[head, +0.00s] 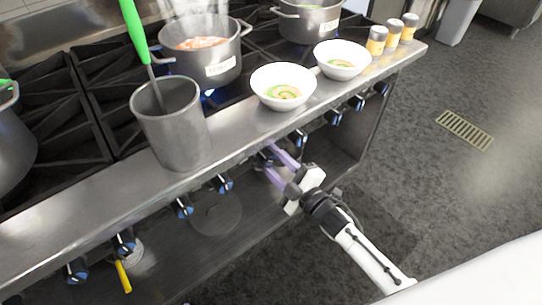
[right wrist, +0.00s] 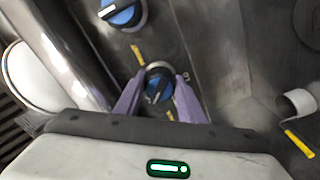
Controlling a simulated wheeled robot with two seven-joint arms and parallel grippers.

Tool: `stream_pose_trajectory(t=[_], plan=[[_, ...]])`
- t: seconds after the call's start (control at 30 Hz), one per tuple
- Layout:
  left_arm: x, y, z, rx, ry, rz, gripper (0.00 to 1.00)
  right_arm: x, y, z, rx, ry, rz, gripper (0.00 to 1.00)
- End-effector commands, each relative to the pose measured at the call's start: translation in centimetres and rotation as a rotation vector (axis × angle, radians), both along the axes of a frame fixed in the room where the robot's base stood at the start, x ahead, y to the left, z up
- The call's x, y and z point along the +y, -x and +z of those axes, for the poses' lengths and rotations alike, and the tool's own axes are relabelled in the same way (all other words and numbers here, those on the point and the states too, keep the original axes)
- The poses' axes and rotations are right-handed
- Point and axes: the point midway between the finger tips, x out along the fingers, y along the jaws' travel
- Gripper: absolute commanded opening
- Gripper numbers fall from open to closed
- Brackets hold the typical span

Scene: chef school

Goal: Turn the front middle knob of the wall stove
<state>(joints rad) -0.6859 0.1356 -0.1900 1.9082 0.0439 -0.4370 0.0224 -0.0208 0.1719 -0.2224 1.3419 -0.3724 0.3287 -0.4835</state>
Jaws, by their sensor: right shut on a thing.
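The wall stove (head: 75,215) runs diagonally across the head view, with a row of black and blue knobs along its front panel. My right gripper (head: 270,162) reaches in from the lower right, with its purple fingers at a knob near the middle of the row. In the right wrist view, the gripper (right wrist: 158,97) is shut on a blue and black knob (right wrist: 155,88), one finger on each side. The knob in the head view is mostly hidden by the fingers and the counter edge. My left gripper is not in view.
Another knob (right wrist: 121,13) is close by in the wrist view. Above the arm, two white bowls (head: 283,103) and a grey utensil pot (head: 172,130) stand on the steel ledge. Steaming pots (head: 207,65) stand on the burners. The floor (head: 440,190) at right is clear.

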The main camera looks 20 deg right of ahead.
Motion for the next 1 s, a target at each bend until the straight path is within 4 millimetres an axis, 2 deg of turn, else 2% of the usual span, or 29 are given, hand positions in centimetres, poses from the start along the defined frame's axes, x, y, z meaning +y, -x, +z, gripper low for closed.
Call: stream_pose_trajectory(t=[0.6, 1.0], plan=[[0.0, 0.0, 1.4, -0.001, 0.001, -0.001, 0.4, 0.0, 0.0, -0.1, 0.187, -0.513, -0.002, 0.13], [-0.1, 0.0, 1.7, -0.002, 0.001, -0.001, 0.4, 0.0, 0.1, -0.2, 0.251, -0.682, -0.003, 0.13]])
